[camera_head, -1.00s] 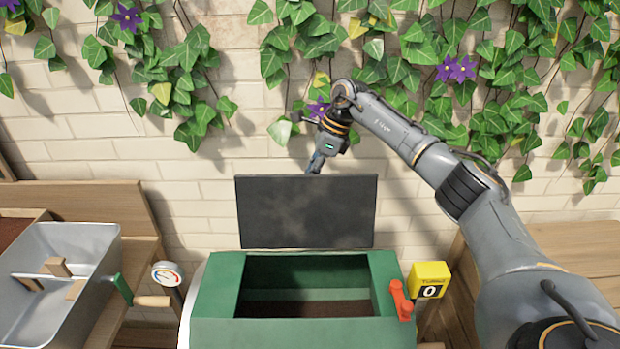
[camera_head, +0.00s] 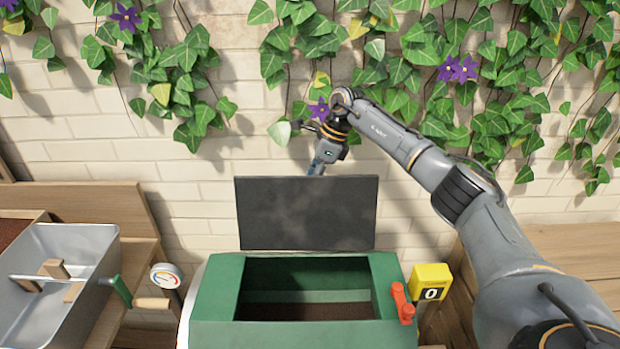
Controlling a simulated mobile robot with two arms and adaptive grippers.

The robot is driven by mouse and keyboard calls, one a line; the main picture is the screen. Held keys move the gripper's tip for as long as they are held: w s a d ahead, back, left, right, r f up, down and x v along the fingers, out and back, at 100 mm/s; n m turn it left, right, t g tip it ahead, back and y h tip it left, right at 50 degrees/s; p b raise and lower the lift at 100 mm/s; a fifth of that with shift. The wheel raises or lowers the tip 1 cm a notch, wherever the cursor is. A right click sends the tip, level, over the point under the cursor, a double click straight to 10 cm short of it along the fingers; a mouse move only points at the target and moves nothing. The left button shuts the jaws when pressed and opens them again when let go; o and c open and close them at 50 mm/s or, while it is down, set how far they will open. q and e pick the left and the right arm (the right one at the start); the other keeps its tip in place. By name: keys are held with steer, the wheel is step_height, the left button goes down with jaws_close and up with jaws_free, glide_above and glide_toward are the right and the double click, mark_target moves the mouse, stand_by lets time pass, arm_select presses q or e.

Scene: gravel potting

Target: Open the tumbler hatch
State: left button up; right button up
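The green tumbler (camera_head: 215,305) stands at the bottom middle of the head view. Its dark hatch lid (camera_head: 306,213) stands upright behind the opening, which shows a dark brown interior. My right gripper (camera_head: 317,168) is just above and behind the lid's top edge, near its middle. The fingers point down and are partly hidden, so I cannot tell whether they are open or shut, or touching the lid. A red handle (camera_head: 402,303) sits at the tumbler's right edge. My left gripper is not in view.
A yellow counter (camera_head: 431,282) reading 0 stands right of the tumbler. A round gauge (camera_head: 166,276) and a green-and-wood handled tool (camera_head: 135,298) are at its left. A metal tub (camera_head: 80,245) sits farther left. An ivy-covered brick wall rises close behind.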

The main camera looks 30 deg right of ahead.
steer(key=shift+r, duration=0.45)
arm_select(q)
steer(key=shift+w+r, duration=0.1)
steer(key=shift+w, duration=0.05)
arm_select(e)
steer(key=v, duration=1.1)
steer(key=shift+r, duration=0.4)
steer(key=shift+s+d, duration=0.1)
steer(key=shift+d, duration=0.05)
steer(key=shift+f, duration=0.1)
